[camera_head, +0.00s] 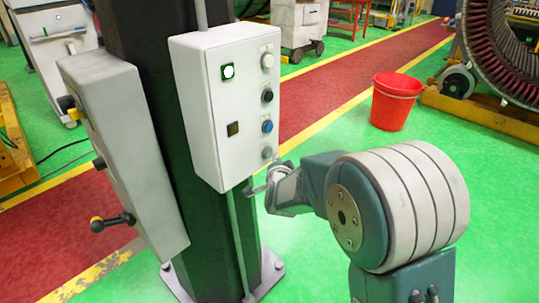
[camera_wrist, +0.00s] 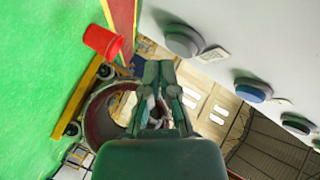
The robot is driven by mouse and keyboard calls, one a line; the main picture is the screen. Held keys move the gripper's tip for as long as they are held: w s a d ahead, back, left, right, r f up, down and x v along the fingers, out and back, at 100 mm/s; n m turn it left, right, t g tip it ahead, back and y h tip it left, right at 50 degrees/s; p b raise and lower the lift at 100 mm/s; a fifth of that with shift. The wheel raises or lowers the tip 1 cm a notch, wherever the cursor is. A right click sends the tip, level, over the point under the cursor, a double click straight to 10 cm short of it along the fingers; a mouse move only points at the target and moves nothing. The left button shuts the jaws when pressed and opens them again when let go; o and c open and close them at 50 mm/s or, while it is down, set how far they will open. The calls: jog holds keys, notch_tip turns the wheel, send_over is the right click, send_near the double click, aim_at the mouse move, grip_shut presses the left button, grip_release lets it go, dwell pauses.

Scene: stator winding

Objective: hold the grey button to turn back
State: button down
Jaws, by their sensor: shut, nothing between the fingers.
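The white control box (camera_head: 205,110) is fixed to a dark post. A column of round buttons runs down its right side: a pale one (camera_head: 267,60) on top, then black (camera_head: 267,95), blue (camera_head: 267,126), and the grey button (camera_head: 267,153) lowest. My gripper (camera_head: 258,187) is shut and empty, just below and beside the box's lower right corner. In the wrist view, the fingertips (camera_wrist: 159,68) are together. The grey button (camera_wrist: 183,40) shows above and right of them, apart from them in the picture, with a small label beside it. The exact gap in depth is hard to tell.
A second box (camera_head: 125,150) with a black lever (camera_head: 112,220) is on the post's left side. A red bucket (camera_head: 396,100) stands on the green floor behind my arm. A large ring-shaped stator (camera_head: 505,50) is at the back right. Open floor lies right of the post.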

jog(key=shift+w+a, duration=0.1)
jog(key=shift+a, duration=0.05)
jog(key=shift+w+a+r, duration=0.1)
jog(key=shift+a, duration=0.1)
jog(key=shift+w+a, duration=0.25)
jog(key=shift+a, duration=0.05)
dwell(2.9)
dwell(2.4)
jog(key=shift+s+d, duration=0.5)
jog(key=shift+d, duration=0.15)
jog(key=shift+s+d, duration=0.8)
jog(key=shift+d, duration=0.2)
jog(key=shift+s+d, duration=0.75)
jog(key=shift+d, duration=0.25)
